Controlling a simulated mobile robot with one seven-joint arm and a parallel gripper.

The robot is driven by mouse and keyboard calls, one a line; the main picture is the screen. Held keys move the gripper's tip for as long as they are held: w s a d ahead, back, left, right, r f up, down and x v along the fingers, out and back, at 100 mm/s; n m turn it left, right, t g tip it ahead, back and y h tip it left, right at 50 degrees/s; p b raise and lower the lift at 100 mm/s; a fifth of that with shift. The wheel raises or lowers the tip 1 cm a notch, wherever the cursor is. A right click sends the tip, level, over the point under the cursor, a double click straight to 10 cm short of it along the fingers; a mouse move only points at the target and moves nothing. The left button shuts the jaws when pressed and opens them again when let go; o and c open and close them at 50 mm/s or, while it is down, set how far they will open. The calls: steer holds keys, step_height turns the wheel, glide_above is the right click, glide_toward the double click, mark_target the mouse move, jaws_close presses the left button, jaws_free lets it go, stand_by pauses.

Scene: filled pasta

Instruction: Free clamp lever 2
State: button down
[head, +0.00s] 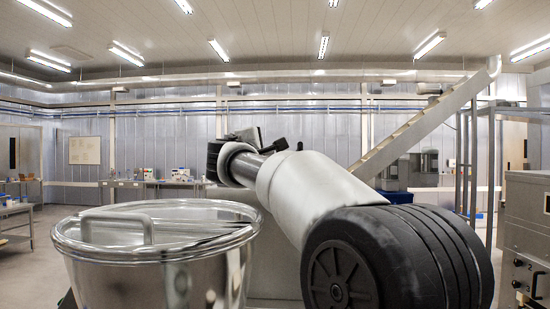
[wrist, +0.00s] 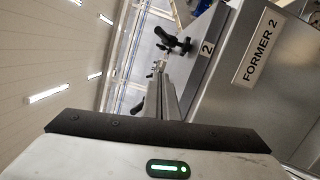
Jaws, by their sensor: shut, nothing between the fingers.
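A black clamp lever (wrist: 172,41) shows in the wrist view, beside a plate marked "2" (wrist: 207,48). It sits at the edge of a grey metal machine with a "FORMER 2" sign (wrist: 262,47). My gripper (wrist: 161,72) shows at the lower middle of the wrist view, with its slim grey fingers together and empty. The fingertips lie just below the lever in the picture. I cannot tell whether they touch it. In the head view my arm stretches away and I cannot make out the lever.
A large steel pot with a lid (head: 155,232) stands at the left front of the head view. A grey cabinet with knobs (head: 525,240) stands at the right edge.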

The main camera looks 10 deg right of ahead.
steer(key=shift+r, duration=0.2)
steer(key=w+d+r+p, duration=0.1)
steer(key=w+d+p, duration=0.4)
steer(key=w+d, duration=0.2)
steer(key=shift+x, duration=0.95)
steer(key=shift+s, duration=0.1)
